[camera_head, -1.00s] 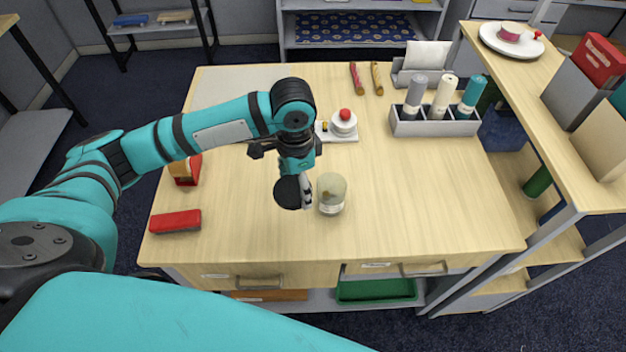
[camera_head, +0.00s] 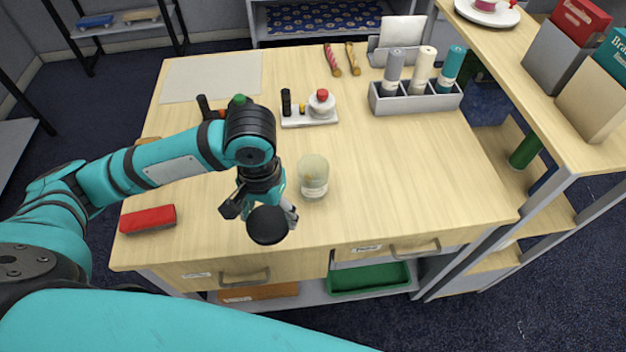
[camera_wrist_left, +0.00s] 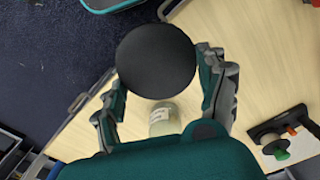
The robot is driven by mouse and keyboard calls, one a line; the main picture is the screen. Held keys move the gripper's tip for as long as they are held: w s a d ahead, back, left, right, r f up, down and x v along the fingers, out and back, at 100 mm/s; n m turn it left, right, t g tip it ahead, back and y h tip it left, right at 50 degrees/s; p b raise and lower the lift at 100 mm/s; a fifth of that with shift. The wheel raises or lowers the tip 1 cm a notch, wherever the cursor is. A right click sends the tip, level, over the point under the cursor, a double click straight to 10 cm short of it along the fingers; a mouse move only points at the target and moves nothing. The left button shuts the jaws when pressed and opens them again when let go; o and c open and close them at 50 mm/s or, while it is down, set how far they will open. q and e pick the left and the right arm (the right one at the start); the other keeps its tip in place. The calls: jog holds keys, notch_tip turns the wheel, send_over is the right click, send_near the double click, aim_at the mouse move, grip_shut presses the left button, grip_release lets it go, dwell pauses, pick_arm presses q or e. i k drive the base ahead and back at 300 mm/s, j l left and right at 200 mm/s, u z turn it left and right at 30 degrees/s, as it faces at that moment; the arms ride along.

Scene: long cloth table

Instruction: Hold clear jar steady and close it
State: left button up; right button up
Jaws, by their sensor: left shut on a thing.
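The clear jar (camera_head: 313,177) stands upright on the table, right of my left gripper, with a pale label low on its side. I see no lid on it. My left gripper (camera_head: 262,211) is shut on a round black lid (camera_head: 267,226), held near the table's front edge, to the left of and nearer than the jar. In the left wrist view the lid (camera_wrist_left: 156,62) sits between the fingers, and the jar (camera_wrist_left: 163,118) shows below it, apart from it. My right gripper is not in view.
A red case (camera_head: 148,219) lies at the left front. A white stand (camera_head: 309,119) with small items is behind the jar. A grey caddy (camera_head: 415,101) with several bottles is at the back right. The table right of the jar is clear.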

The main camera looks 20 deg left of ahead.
aim_at(317, 166)
jog(key=k+j, duration=0.15)
jog(key=j, duration=0.25)
jog(key=k+j, duration=0.15)
jog(key=j, duration=0.2)
jog(key=k+j, duration=0.1)
jog(key=j, duration=0.3)
jog(key=k+j, duration=0.15)
jog(key=j, duration=0.25)
jog(key=k+j, duration=0.15)
jog(key=j, duration=0.2)
jog(key=k+j+u, duration=0.1)
jog(key=j, duration=0.3)
jog(key=k+j, duration=0.15)
jog(key=j, duration=0.25)
jog(key=k+j, duration=0.15)
jog(key=j, duration=0.25)
